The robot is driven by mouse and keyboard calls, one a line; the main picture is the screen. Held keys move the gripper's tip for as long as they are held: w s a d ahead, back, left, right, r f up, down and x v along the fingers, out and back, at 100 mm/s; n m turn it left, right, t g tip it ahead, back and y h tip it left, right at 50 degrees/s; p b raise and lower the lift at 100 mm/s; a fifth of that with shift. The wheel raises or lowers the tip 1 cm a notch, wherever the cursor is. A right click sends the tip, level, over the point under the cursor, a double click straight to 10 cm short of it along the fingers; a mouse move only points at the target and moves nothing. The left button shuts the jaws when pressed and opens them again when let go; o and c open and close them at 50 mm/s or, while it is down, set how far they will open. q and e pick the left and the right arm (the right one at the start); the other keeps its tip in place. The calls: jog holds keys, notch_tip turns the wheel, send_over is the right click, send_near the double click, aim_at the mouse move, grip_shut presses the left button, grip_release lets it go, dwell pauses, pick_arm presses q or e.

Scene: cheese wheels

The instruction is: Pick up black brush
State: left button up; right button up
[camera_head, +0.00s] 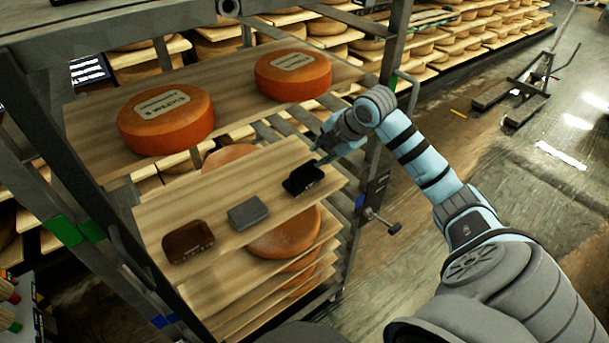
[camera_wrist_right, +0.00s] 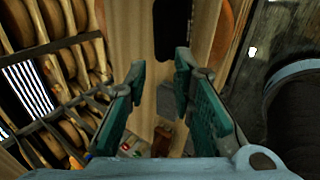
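The black brush (camera_head: 303,179) lies at the right end of a wooden board (camera_head: 275,165) on the rack. A grey brush (camera_head: 248,213) and a brown brush (camera_head: 188,241) lie in a row to its left. My right gripper (camera_head: 320,158) is just above and behind the black brush, near the board's right end. In the right wrist view its two teal fingers (camera_wrist_right: 160,64) are spread with nothing between them. The black brush (camera_wrist_right: 172,32) shows beyond the fingertips, apart from them. My left gripper is not in view.
Two orange cheese wheels (camera_head: 166,118) (camera_head: 293,75) sit on the shelf behind. More boards and a cheese wheel (camera_head: 284,235) are below the brushes. Open floor lies to the right.

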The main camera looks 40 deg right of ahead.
aim_at(302, 168)
jog(key=b+x, duration=0.2)
jog(key=x, duration=1.1)
jog(key=shift+a+f, duration=0.15)
jog(key=shift+f, duration=0.05)
jog(key=shift+w, duration=0.2)
jog(key=shift+s, duration=0.1)
grip_shut()
